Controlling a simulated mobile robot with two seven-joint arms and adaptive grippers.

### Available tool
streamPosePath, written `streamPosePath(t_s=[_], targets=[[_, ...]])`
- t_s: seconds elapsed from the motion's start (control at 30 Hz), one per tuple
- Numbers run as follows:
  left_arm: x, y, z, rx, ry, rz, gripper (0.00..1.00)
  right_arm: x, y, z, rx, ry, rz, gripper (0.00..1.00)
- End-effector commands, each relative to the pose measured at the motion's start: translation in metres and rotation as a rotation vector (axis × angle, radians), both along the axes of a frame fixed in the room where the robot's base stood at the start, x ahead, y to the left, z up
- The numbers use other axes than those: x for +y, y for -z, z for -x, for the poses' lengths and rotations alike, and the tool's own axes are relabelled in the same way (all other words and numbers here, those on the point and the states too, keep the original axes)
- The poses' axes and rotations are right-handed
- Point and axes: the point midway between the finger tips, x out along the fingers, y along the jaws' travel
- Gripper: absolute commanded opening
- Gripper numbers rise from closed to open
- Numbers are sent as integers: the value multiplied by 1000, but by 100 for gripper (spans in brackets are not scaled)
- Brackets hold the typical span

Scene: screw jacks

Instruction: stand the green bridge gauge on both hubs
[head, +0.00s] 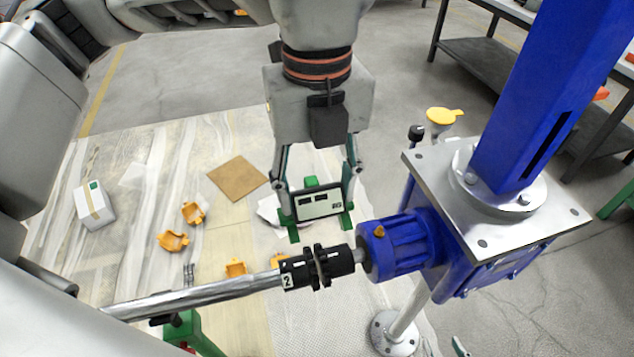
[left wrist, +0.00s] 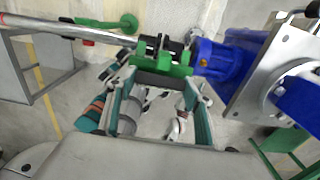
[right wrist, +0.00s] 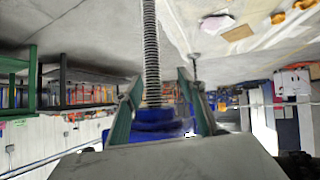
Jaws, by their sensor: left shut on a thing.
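The green bridge gauge (head: 318,204), with a pale display panel and green feet, is between the fingers of my left gripper (head: 316,192), which is shut on it. In the head view it appears just behind the black coupling hubs (head: 317,267) on the steel shaft. In the left wrist view the green gauge (left wrist: 160,68) lies across the fingertips, with the coupling (left wrist: 160,48) just beyond. I cannot tell whether its feet touch the hubs. My right gripper (right wrist: 160,92) shows in its wrist view with fingers apart; a threaded spindle (right wrist: 151,50) appears between them.
The blue screw jack (head: 395,243) with its steel plate (head: 485,215) and tall blue column (head: 540,90) stands right of the coupling. Orange parts (head: 174,241), a brown board (head: 238,178) and a white box (head: 95,205) lie on the floor sheet. A dark bench (head: 478,65) stands behind.

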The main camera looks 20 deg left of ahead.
Motion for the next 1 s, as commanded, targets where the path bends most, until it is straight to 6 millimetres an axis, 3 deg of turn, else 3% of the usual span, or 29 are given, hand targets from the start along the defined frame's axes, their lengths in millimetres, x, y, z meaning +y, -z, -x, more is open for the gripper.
streamPosePath(t_s=[0.17, 0.7, 1.0], targets=[[0, 2, -1, -1, 0, 1, 19, 0, 9, 0, 1, 0, -1, 40], [0, 47, -1, 4, 1, 1, 19, -1, 53, 8, 24, -3, 9, 40], [0, 73, -1, 2, 1, 0, 19, -7, 61, 3, 13, -4, 30, 40]])
